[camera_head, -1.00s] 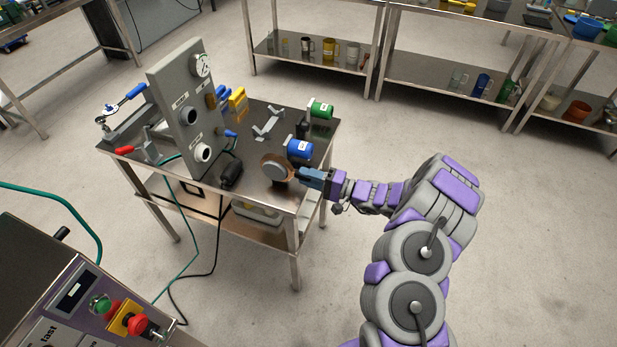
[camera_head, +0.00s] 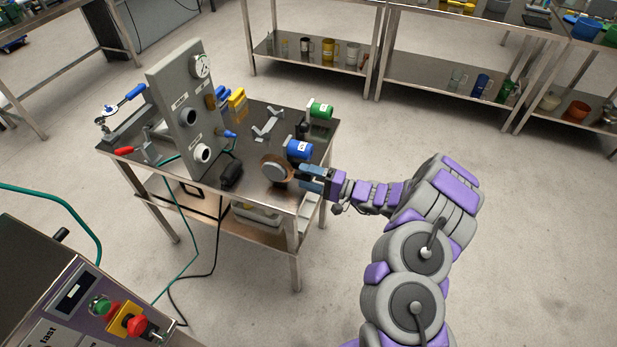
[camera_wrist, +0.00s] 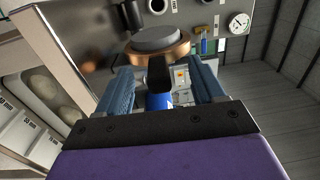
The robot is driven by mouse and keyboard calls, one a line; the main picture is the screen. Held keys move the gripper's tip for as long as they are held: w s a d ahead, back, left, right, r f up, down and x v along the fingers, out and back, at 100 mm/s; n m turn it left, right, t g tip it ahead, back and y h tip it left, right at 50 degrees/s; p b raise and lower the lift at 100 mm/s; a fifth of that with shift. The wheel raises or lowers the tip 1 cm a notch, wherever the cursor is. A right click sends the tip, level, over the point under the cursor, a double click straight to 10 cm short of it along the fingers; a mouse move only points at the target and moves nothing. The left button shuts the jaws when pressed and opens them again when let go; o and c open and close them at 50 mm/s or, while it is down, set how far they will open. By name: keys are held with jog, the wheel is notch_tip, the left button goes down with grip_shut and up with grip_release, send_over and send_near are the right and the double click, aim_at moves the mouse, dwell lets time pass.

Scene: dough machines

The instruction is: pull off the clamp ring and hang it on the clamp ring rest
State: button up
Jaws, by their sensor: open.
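A copper-brown ring (camera_head: 264,166), which looks like the clamp ring, surrounds a grey disc (camera_head: 275,170) near the right front of the steel table. In the wrist view the ring (camera_wrist: 181,52) and disc (camera_wrist: 160,38) are just beyond my fingertips. My gripper (camera_head: 300,176) is open at the ring's right side. In the wrist view a black tab (camera_wrist: 159,72) lies between the fingers of my gripper (camera_wrist: 160,80); contact cannot be told. I cannot tell for sure which fixture is the clamp ring rest; a grey bracket (camera_head: 267,127) stands farther back.
A blue cylinder (camera_head: 298,149) stands close behind my gripper, with a green one (camera_head: 320,110) farther back. A grey panel (camera_head: 185,115) with a gauge and ports rises on the left. A black object (camera_head: 231,175) lies left of the ring. The table's right edge is near my wrist.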

jog(key=shift+v, duration=1.4)
jog(key=shift+s+d, duration=0.25)
jog(key=shift+d, duration=0.4)
jog(key=shift+s+d, duration=0.1)
jog(key=shift+d, duration=0.15)
jog(key=p+v, duration=0.4)
jog(key=v, duration=1.3)
jog(key=shift+f, duration=0.25)
jog(key=shift+d, duration=0.15)
